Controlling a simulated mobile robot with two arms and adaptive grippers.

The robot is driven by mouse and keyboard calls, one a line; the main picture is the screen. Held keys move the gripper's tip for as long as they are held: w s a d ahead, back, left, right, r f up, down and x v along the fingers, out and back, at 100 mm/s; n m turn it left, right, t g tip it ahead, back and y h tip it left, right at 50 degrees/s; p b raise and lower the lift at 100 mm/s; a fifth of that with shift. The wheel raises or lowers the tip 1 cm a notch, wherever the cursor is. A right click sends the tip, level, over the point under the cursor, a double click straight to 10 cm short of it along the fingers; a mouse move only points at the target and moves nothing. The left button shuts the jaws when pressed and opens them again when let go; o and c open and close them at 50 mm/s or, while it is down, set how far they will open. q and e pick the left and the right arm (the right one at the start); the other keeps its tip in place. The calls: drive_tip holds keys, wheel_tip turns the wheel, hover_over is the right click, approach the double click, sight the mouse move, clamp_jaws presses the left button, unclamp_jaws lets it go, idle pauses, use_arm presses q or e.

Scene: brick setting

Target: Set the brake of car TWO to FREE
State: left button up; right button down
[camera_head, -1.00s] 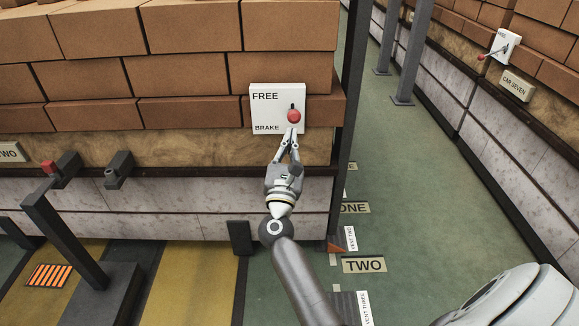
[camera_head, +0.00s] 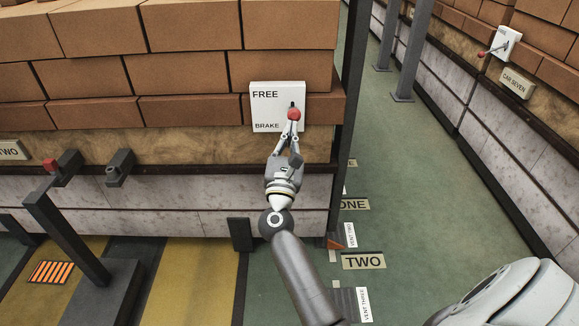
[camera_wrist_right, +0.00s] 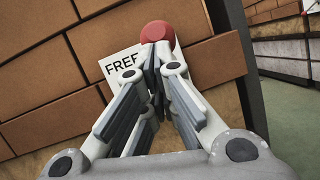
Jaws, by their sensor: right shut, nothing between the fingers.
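The white brake plate (camera_head: 264,105) is fixed to the near brick car, marked FREE at the top and BRAKE at the bottom. Its red knob (camera_head: 294,114) sits in a dark slot, about mid-height on the right side. A TWO sign (camera_head: 10,151) is on the same car. My right gripper (camera_head: 291,122) is shut and empty, its fingertips at the underside of the knob. In the right wrist view the fingertips (camera_wrist_right: 157,62) are just below the red knob (camera_wrist_right: 157,33) and hide part of the plate (camera_wrist_right: 120,65). My left gripper is not in view.
A dark post (camera_head: 352,100) stands right of the plate. A green aisle (camera_head: 420,190) with floor signs, one reading TWO (camera_head: 363,261), is free beyond it. Car SEVEN (camera_head: 515,84) stands across the aisle. Dark posts and brackets are at the lower left.

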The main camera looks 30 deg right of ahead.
drive_tip(key=v, duration=1.2)
idle(0.4)
